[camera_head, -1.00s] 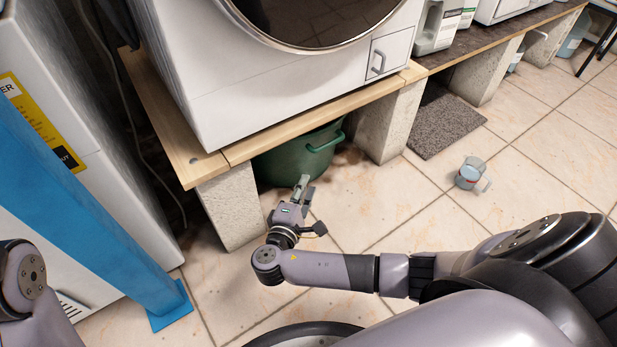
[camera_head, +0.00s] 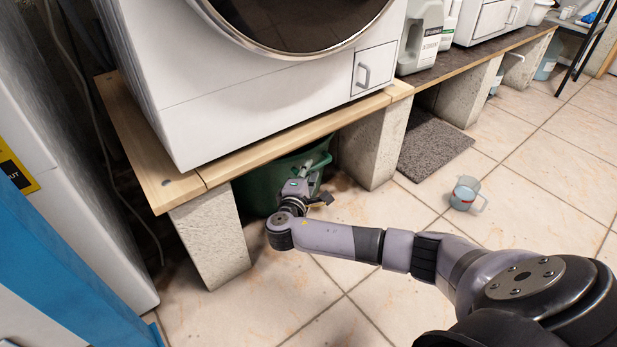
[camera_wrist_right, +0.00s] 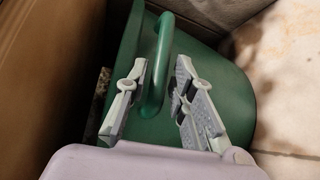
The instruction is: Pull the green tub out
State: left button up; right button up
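The green tub (camera_head: 262,184) stands on the floor under the wooden board, between two concrete blocks; its upper back part is hidden by the board. My right gripper (camera_head: 304,170) is at the tub's front right side. In the right wrist view the gripper (camera_wrist_right: 160,95) is open, with one finger on each side of the tub's green loop handle (camera_wrist_right: 158,70). The fingers appear apart from the handle, and the tub's wall (camera_wrist_right: 215,80) lies behind them. My left gripper is not in view.
A white washing machine (camera_head: 250,105) sits on the board (camera_head: 270,146), held by concrete blocks (camera_head: 210,235) and (camera_head: 372,145). A blue post (camera_head: 60,270) stands left. The tiles in front are free.

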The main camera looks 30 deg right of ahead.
jog(key=shift+w+d, duration=0.25)
jog(key=shift+d, duration=0.05)
grip_shut()
dwell(0.8)
